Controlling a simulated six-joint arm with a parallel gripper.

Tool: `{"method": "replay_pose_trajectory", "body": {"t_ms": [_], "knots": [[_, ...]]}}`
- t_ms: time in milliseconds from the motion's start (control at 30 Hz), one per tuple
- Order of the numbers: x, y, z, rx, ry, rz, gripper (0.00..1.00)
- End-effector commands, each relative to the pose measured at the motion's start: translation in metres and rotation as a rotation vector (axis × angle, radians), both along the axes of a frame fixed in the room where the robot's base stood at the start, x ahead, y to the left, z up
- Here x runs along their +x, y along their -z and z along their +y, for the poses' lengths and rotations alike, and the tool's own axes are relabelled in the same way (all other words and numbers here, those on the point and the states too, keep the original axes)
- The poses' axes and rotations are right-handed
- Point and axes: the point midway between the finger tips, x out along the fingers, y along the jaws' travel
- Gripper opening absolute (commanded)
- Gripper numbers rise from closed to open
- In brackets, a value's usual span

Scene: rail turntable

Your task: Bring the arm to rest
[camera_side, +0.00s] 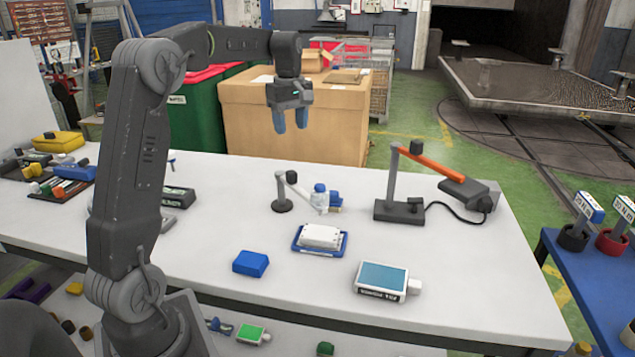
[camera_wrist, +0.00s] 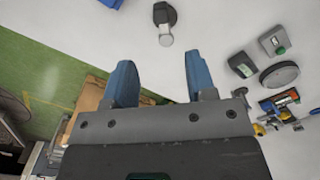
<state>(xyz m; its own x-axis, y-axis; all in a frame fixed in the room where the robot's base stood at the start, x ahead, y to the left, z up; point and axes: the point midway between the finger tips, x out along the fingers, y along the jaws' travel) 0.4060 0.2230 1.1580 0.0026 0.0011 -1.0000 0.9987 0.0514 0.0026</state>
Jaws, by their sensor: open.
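My gripper (camera_side: 291,121) hangs in the air above the far edge of the white table, with its blue fingers pointing down. In the side view a large cardboard box stands behind it. In the wrist view my gripper (camera_wrist: 155,80) shows two blue fingers set well apart, with nothing between them. The fingers touch nothing that I can see.
On the white table (camera_side: 210,250) are a small stand (camera_side: 282,193), an orange-armed stand (camera_side: 405,185), a blue tray with a white block (camera_side: 320,237), a blue block (camera_side: 250,263) and a teal-topped box (camera_side: 382,280). The cardboard box (camera_side: 245,120) stands behind.

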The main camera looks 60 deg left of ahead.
Motion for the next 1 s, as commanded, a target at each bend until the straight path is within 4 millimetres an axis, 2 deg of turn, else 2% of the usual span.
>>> {"method": "replay_pose_trajectory", "body": {"t_ms": [67, 133, 267, 433, 633, 800, 900, 1000], "knots": [[-0.001, -0.002, -0.006, 0.003, 0.022, -0.006, 0.51], [-0.004, -0.007, -0.020, 0.014, 0.077, -0.020, 0.51], [-0.019, -0.021, -0.069, 0.052, 0.283, -0.071, 0.51], [-0.059, -0.030, -0.146, 0.131, 0.652, -0.159, 0.51], [-0.123, -0.015, -0.218, 0.239, 1.081, -0.260, 0.51], [-0.172, 0.011, -0.254, 0.329, 1.382, -0.330, 0.51], [-0.190, 0.024, -0.265, 0.369, 1.496, -0.358, 0.51], [-0.200, 0.032, -0.270, 0.392, 1.563, -0.372, 0.51]]}}
